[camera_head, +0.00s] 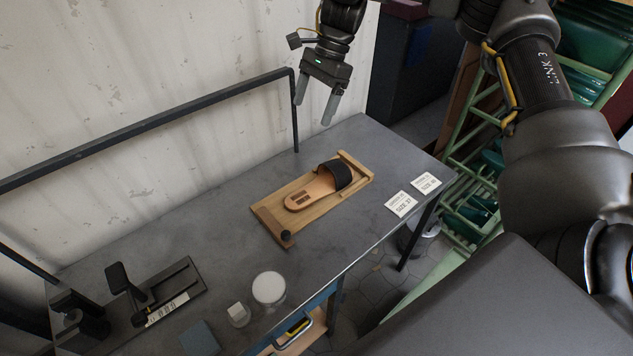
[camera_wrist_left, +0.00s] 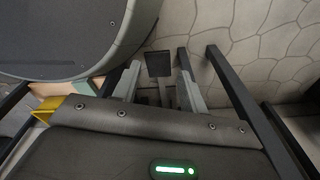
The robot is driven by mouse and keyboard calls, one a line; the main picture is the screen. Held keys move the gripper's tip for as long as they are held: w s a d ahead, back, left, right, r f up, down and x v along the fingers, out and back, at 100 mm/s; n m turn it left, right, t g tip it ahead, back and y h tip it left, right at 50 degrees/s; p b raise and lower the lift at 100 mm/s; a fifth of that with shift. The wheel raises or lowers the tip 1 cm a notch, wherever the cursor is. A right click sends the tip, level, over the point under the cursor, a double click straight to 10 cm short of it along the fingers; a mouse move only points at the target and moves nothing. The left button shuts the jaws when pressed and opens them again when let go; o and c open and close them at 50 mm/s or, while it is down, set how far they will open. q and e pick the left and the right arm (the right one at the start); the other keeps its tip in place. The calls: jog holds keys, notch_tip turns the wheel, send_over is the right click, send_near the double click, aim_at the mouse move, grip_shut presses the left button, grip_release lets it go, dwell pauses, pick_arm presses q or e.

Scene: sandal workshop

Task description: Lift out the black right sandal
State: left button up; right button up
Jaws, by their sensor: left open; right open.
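One sandal with a tan sole (camera_head: 306,194) and a broad black strap (camera_head: 337,174) lies sole down on a wooden board (camera_head: 268,214) on the grey workbench. The board has a raised wooden bar at its far right end and a small dark knob at its near left end. My right gripper (camera_head: 313,112) is open and empty, above and behind the sandal, fingers pointing down and well apart from it. My left gripper (camera_wrist_left: 158,66) shows only in the left wrist view, open, with nothing seen held between its fingers. The sandal is not recognisable in that view.
Two white size cards (camera_head: 401,204) lie right of the board. A black stand-like tool (camera_head: 172,290), a white round container (camera_head: 268,288) and a small clear jar (camera_head: 238,314) are at the front left. A dark rail (camera_head: 150,130) runs along the wall behind the bench.

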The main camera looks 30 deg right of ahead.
notch_tip(320, 180, down, 5)
jog(key=b, duration=0.4)
pick_arm(q)
jog(key=w+d+r+t+b, duration=0.1)
jog(key=w+d+r+b, duration=0.1)
jog(key=w+b, duration=0.6)
pick_arm(e)
jog(key=b, duration=0.4)
send_near(304, 195)
jog(key=x, duration=0.1)
jog(key=b+x, duration=0.1)
jog(key=shift+a+f, duration=0.25)
jog(key=shift+a, duration=0.2)
jog(key=x, duration=0.4)
jog(key=shift+s+d+f+b, duration=0.2)
jog(key=shift+d+f+b, duration=0.05)
jog(key=shift+f+b, duration=0.15)
pick_arm(q)
jog(key=w+r, duration=0.2)
jog(key=r, duration=0.4)
jog(key=w+r+t, duration=0.1)
jog(key=w+r, duration=0.1)
jog(key=r, duration=0.4)
jog(key=shift+w+a+r, duration=0.2)
jog(key=shift+w+r, duration=0.05)
pick_arm(e)
jog(key=shift+a+f, duration=0.15)
jog(key=shift+f, duration=0.1)
jog(key=shift+c, duration=0.2)
